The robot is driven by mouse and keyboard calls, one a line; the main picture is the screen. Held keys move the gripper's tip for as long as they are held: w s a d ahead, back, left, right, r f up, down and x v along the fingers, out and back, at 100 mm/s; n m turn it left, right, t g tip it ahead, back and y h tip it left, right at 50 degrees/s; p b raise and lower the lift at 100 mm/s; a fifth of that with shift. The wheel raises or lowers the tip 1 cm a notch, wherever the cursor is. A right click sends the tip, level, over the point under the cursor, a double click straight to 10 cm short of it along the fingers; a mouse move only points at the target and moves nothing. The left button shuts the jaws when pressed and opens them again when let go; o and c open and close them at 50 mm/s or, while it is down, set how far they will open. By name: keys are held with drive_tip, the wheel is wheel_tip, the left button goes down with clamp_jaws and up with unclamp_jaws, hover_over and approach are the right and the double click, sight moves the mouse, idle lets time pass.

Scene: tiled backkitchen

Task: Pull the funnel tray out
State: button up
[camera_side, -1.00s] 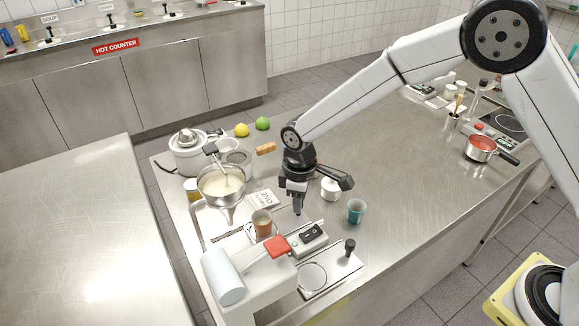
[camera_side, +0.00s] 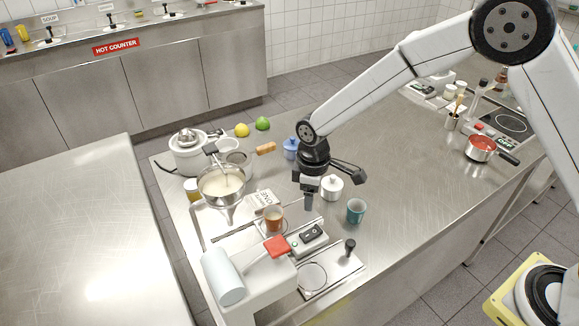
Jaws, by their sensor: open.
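A steel funnel (camera_side: 222,190) filled with pale batter hangs at the left part of the counter, by a thin metal frame. A flat metal tray (camera_side: 345,267) with a round opening and an upright black knob (camera_side: 350,246) lies at the counter's front edge, beside the white machine; I cannot tell for sure that this is the funnel tray. My gripper (camera_side: 309,204) points down above the counter, behind the switch box and left of the teal cup. It is open, holds nothing, and is apart from the knob. The gap between its fingers is hard to see.
A brown cup (camera_side: 273,219), a switch box (camera_side: 309,238), a red lever (camera_side: 277,246) and a white cylinder (camera_side: 224,277) crowd the front. A white lidded jar (camera_side: 331,188), a blue jar (camera_side: 290,148) and a teal cup (camera_side: 356,211) stand nearby. The right counter is clearer.

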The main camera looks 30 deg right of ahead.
drive_tip(key=shift+r, duration=3.95)
drive_tip(key=s+d+m+t, duration=0.2)
drive_tip(key=s+d+m, duration=0.7)
drive_tip(key=s+d, duration=0.6)
drive_tip(key=shift+s+f+t, duration=0.25)
drive_tip(key=shift+s+t, duration=0.05)
drive_tip(key=shift+s, duration=0.65)
